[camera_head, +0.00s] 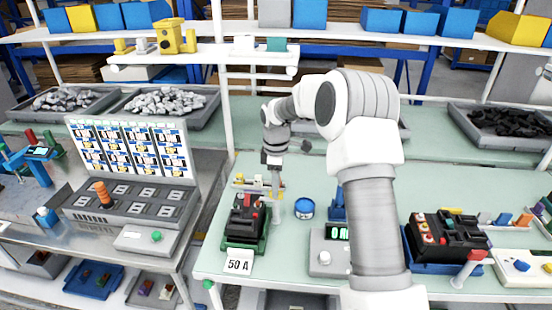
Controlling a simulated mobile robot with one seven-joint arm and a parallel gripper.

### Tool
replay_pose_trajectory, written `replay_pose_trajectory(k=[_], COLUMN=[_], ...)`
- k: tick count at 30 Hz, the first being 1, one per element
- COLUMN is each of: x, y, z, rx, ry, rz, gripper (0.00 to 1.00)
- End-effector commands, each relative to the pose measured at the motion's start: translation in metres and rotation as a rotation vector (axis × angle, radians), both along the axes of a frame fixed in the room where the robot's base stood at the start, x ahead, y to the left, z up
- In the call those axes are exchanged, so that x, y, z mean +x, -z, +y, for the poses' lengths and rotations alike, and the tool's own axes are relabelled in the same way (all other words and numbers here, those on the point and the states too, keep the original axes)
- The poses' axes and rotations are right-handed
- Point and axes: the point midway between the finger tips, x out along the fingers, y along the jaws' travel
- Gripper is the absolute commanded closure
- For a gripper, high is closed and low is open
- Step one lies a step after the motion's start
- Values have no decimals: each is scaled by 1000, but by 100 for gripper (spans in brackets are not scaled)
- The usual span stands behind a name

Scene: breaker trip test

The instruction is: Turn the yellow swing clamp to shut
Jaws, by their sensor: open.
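The yellow swing clamp (280,194) shows as a small yellow piece on top of a pale post, just right of the black breaker (246,218). The breaker sits in a green holder (237,248) behind a "50 A" label. My gripper (275,186) points down at the clamp and is open. Its fingers partly hide the clamp. I cannot tell whether they touch it or which way the clamp's arm points.
A blue round tub (304,209) stands right of the post. A grey meter with a lit display (326,258) is in front, partly behind my arm. A second black breaker (450,235) in a blue holder has a red clamp (475,256).

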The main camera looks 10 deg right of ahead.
Motion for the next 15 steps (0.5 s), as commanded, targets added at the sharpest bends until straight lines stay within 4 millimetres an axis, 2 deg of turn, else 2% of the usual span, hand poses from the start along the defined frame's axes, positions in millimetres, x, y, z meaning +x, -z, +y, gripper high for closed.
replay_pose_trajectory(k=[9,15], x=[1,1], y=[-79,-123], z=[0,0], rx=[0,-1], ry=[0,0], rz=[-7,-5], gripper=[51,51])
